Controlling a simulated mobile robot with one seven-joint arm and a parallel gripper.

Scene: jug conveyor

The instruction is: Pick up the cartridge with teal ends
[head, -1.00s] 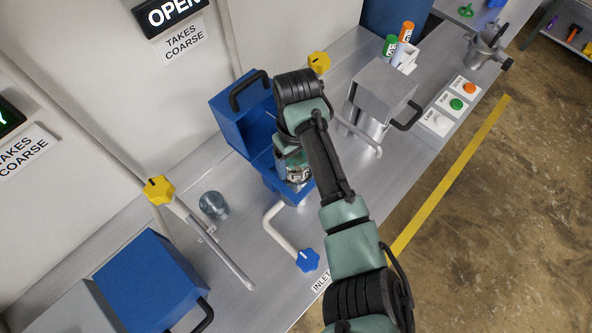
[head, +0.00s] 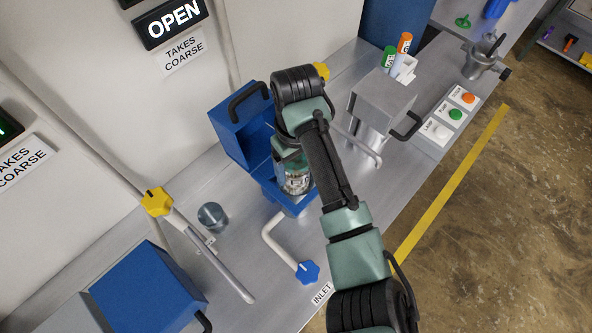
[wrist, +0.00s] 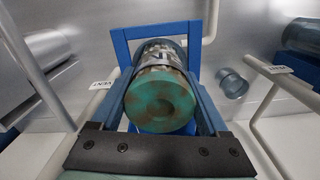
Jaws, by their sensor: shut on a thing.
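The cartridge (wrist: 160,95) has a worn teal end facing my wrist camera and a clear, metallic-looking body with a label. In the wrist view it lies between the two fingers of my gripper (wrist: 158,78), which is shut on it. In the head view the cartridge (head: 296,180) shows below my gripper (head: 292,155), at the open blue housing (head: 243,140). Its far end is hidden, and I cannot tell whether it is still partly inside the housing. The blue housing's frame (wrist: 122,48) shows behind the cartridge in the wrist view.
A white pipe with a blue valve knob (head: 308,272) stands in front. A metal cylinder (head: 212,216) and a yellow knob (head: 157,201) are to the left. A grey box (head: 382,100) with a handle and a button panel (head: 450,116) are to the right.

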